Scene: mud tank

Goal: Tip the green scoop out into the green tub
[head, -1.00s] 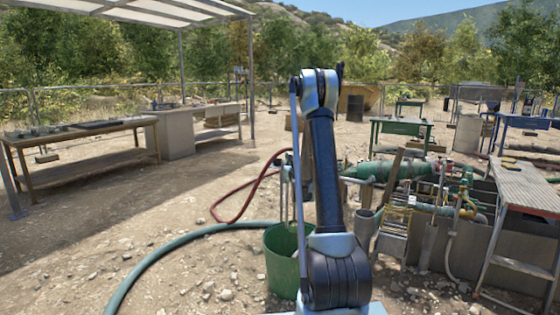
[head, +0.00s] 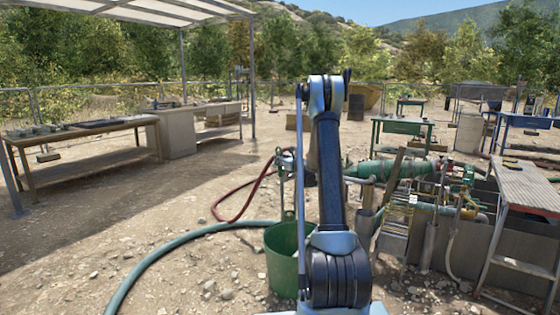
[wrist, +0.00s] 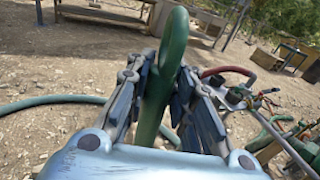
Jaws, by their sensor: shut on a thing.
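My gripper (wrist: 166,85) is shut on the green handle of the green scoop (wrist: 177,38), as the wrist view shows. The handle ends in a rounded loop that stands up beyond the fingers. The scoop's bowl is hidden in the wrist view. In the head view my gripper (head: 284,165) is small and partly behind my arm, above the green tub (head: 283,262). The tub stands on the ground, its right side hidden by my arm. A narrow green piece shows at the tub's rim; I cannot tell whether it is scoop or tub handle. The tub's contents are not visible.
A red hose (head: 243,207) and a thick green hose (head: 165,258) lie on the stony ground left of the tub. Pipework and a concrete tank (head: 470,245) stand close on the right. A long wooden table (head: 85,131) is at far left. The ground between is open.

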